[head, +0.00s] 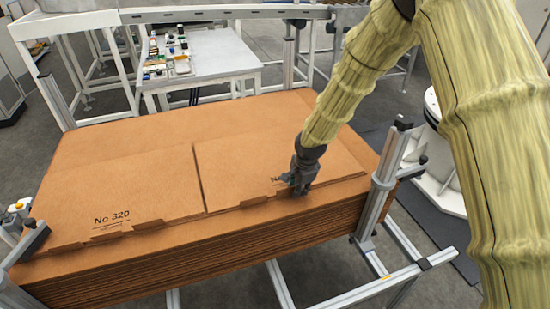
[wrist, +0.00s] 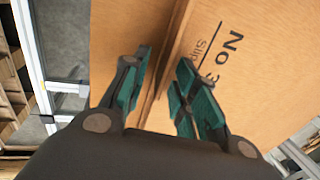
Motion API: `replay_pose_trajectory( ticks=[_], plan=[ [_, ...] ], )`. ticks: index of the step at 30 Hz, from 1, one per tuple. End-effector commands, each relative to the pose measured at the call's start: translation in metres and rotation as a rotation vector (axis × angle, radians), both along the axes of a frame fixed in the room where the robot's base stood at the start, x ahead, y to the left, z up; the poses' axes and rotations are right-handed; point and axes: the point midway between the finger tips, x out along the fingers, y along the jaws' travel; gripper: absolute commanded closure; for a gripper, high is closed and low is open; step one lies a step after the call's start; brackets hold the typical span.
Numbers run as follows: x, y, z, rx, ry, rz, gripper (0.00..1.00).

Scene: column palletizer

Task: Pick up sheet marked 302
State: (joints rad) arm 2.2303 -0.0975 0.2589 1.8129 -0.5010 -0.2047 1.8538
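Brown cardboard sheets lie on a tall stack. The left sheet (head: 120,190) is marked "No 320". The right sheet (head: 240,160) also bears print, mostly hidden by my gripper in the head view. In the wrist view this sheet (wrist: 270,80) shows "No 3" and part of a smaller line; the remaining digits are hidden behind a finger. My gripper (head: 294,187) is at the front edge of the right sheet. In the wrist view my gripper's fingers (wrist: 165,72) are apart, with the sheet's edge running between them. I cannot tell whether they touch it.
The stack (head: 180,262) stands in a metal frame, with an upright post (head: 382,185) close to the right of my gripper. A grey table (head: 215,52) with small items stands behind. A white round base (head: 437,165) is at the right.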

Motion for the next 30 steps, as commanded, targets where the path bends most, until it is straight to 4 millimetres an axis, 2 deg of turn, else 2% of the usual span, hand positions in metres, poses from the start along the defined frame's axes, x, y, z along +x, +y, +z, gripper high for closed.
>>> replay_pose_trajectory(
  ticks=[1,4,19,23,30],
  plan=[
    [0.000,0.000,0.000,0.000,0.000,0.000,0.83],
    [0.000,0.000,0.000,0.000,0.000,0.000,1.00],
    [0.001,0.000,0.005,0.001,-0.002,-0.001,1.00],
    [0.001,0.000,0.018,0.000,-0.002,-0.001,1.00],
    [0.001,0.000,0.055,0.001,-0.003,-0.001,1.00]
  ],
)
